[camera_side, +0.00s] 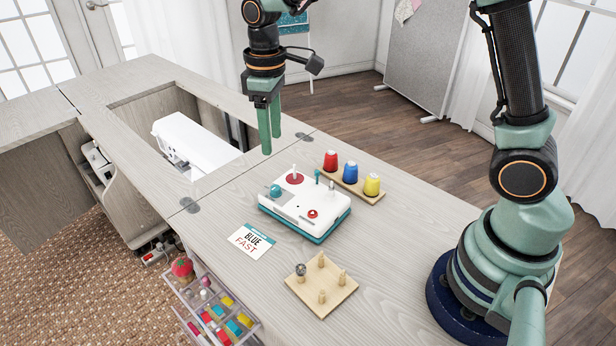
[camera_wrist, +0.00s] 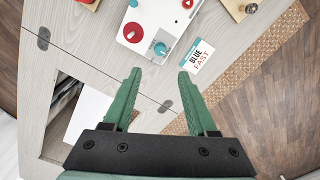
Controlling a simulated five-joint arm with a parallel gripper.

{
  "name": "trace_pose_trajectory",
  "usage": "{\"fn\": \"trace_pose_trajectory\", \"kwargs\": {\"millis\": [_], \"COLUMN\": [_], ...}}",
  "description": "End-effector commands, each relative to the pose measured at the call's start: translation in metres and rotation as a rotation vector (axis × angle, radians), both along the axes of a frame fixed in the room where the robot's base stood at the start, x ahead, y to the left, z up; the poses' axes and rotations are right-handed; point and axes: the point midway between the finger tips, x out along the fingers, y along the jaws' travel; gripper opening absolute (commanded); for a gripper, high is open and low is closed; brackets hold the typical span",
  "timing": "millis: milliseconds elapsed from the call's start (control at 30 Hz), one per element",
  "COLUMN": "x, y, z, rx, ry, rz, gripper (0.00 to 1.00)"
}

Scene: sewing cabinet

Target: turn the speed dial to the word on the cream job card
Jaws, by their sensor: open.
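A white control box with a teal base (camera_side: 304,212) sits on the pale wood top. The speed dial, a teal knob (camera_side: 276,190), is on its left part; it also shows in the wrist view (camera_wrist: 160,47), beside a small printed scale. The words there and the dial's setting are too small to read. The job card (camera_side: 251,243) lies flat in front of the box and reads "BLUE" in dark letters and "FAST" in red; it also shows in the wrist view (camera_wrist: 200,58). My gripper (camera_side: 270,149) is open and empty, above and behind the dial, apart from it.
Red (camera_side: 330,161), blue (camera_side: 350,173) and yellow (camera_side: 372,185) spools stand on a board behind the box. A peg board (camera_side: 330,292) lies in front. A white sewing machine (camera_side: 190,140) sits in the recess at left. The box also has red controls and upright levers.

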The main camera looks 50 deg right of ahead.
Motion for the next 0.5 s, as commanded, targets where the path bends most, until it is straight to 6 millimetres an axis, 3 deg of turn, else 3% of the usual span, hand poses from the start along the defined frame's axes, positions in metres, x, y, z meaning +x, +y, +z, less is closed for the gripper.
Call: {"fn": "trace_pose_trajectory", "kwargs": {"millis": [267, 500], "x": [0.0, -0.001], "y": [0.001, 0.0], "z": [-0.029, -0.076], "rx": [-0.001, -0.002], "ry": [0.008, 0.009], "rz": [0.005, 0.004], "gripper": [0.58, 0.58]}}
